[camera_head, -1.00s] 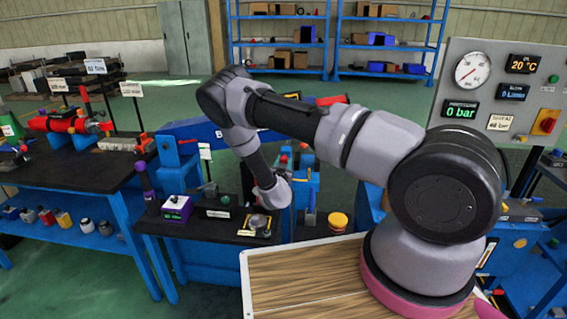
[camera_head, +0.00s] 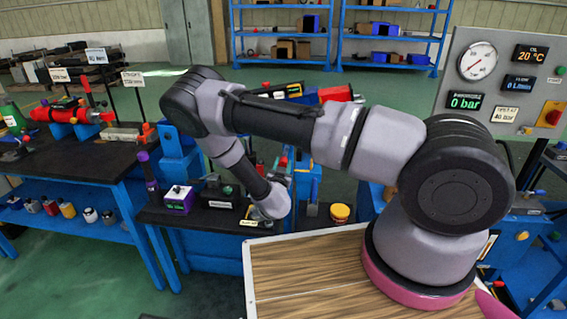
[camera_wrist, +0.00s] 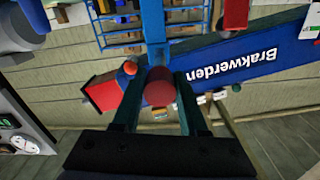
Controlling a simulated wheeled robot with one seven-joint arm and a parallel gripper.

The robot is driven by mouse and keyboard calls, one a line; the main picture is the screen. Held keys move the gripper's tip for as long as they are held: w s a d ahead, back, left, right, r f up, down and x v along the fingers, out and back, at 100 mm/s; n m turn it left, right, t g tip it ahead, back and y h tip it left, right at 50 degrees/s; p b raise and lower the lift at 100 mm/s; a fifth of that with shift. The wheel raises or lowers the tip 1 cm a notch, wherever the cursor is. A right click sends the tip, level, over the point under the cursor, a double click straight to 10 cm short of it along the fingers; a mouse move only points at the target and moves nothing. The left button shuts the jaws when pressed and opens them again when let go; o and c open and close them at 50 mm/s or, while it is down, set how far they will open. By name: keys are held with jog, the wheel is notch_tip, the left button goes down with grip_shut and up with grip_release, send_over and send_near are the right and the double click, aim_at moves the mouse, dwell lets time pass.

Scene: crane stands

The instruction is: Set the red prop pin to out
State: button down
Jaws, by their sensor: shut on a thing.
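In the wrist view my gripper (camera_wrist: 160,92) has its two dark fingers on either side of a red round-ended pin (camera_wrist: 158,88), which I take to be the red prop pin. The fingers are shut on it. Most of the pin's length is hidden, so I cannot tell how far out it stands. In the head view my arm reaches left and down over the small dark bench, and the fingers and pin cannot be made out clearly there.
A blue beam lettered "Brakwerden" (camera_wrist: 232,68) runs close behind the pin. A red block (camera_wrist: 103,90) and an orange-red ball (camera_wrist: 130,67) are just left of it. A purple box (camera_head: 179,200) and a yellow-red round piece (camera_head: 340,212) stand on the bench.

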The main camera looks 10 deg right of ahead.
jog(key=shift+s+a+f, duration=0.1)
jog(key=shift+s+f, duration=0.05)
jog(key=shift+c, duration=2.2)
grip_release()
jog(key=v, duration=1.1)
